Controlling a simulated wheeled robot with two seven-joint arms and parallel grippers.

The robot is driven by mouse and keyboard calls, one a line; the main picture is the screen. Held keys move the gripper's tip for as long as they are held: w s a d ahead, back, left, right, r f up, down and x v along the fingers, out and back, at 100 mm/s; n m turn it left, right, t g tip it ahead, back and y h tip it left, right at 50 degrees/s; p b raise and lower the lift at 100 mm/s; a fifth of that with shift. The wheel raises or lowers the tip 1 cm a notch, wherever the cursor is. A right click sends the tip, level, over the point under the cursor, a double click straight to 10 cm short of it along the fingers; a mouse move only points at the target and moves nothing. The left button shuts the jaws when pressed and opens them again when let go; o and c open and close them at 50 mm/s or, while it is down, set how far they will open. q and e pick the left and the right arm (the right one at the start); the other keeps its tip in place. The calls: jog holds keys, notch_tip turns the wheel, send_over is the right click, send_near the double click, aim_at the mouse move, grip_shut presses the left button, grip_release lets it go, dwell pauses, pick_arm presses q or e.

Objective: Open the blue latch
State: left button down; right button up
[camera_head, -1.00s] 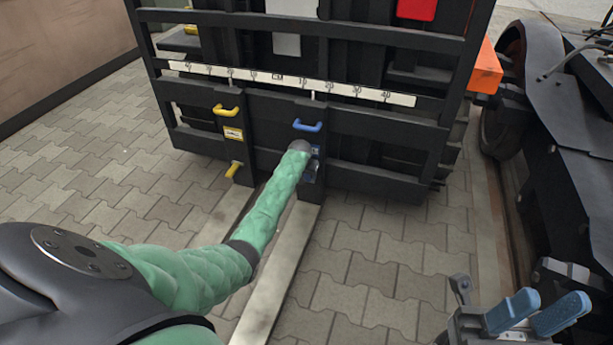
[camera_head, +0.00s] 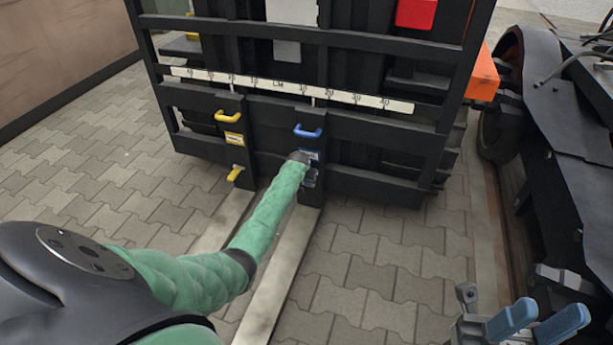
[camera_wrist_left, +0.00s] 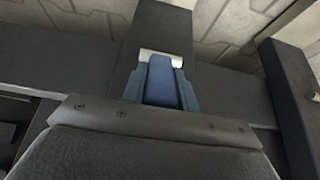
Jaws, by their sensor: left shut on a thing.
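The blue latch (camera_wrist_left: 163,82) shows in the left wrist view as a blue bar between the two blue fingers of my left gripper (camera_wrist_left: 160,72). The fingers are shut on it, against a dark upright with a pale patch. In the head view my left gripper (camera_head: 310,179) is at the low front of the dark fork carriage, mostly hidden by its wrist. A blue handle (camera_head: 307,132) and a small blue label (camera_head: 308,155) sit above it on the same upright. My right gripper (camera_head: 536,322) is open and empty at the lower right.
The left upright bears a yellow handle (camera_head: 228,116), a yellow label (camera_head: 233,138) and a lower yellow latch (camera_head: 236,173). Two forks (camera_head: 278,270) run toward me over the paving. A dark bogie (camera_head: 570,170) stands on the right. Paving between is free.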

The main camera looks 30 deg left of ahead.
pick_arm(q)
jog(key=shift+s, duration=0.1)
jog(key=shift+t, duration=0.3)
jog(key=c, duration=1.2)
grip_release()
jog(key=shift+o, duration=0.6)
